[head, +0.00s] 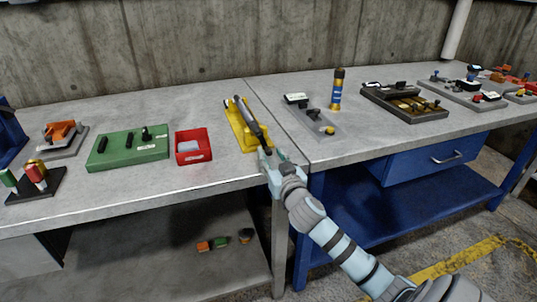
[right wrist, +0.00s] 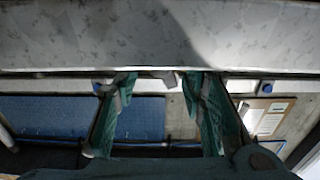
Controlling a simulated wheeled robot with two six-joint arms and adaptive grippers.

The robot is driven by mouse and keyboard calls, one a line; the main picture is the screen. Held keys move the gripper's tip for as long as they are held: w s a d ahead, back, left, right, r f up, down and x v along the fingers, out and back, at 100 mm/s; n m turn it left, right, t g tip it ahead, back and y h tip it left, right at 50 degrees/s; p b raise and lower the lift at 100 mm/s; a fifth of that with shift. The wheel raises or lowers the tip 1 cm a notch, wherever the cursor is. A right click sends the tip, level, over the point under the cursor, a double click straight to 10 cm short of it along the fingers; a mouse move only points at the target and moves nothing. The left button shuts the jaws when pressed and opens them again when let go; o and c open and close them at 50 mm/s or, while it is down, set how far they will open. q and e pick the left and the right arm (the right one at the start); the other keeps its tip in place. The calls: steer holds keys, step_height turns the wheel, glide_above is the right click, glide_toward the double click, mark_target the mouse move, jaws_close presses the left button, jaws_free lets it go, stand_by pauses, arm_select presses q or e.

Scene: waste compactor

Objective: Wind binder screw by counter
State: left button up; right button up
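A yellow fixture (head: 246,125) with a long dark bar on it sits at the right end of the left bench, near the seam between the benches. No binder screw or counter can be made out for certain at this size. My right gripper (head: 268,157) is at the front edge of the bench, just in front of the yellow fixture, and partly overlaps its near end. In the right wrist view its two teal fingers (right wrist: 160,88) stand apart with nothing between them. Whether it touches the fixture cannot be told. My left gripper is out of view.
A red bin (head: 193,155) and a green block (head: 127,149) with black knobs lie left of the fixture. A grey plate (head: 311,121) and a blue-and-gold cylinder (head: 337,90) stand to its right. Bare bench top (head: 85,203) lies along the left front.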

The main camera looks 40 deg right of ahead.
steer(key=shift+x, duration=1.4)
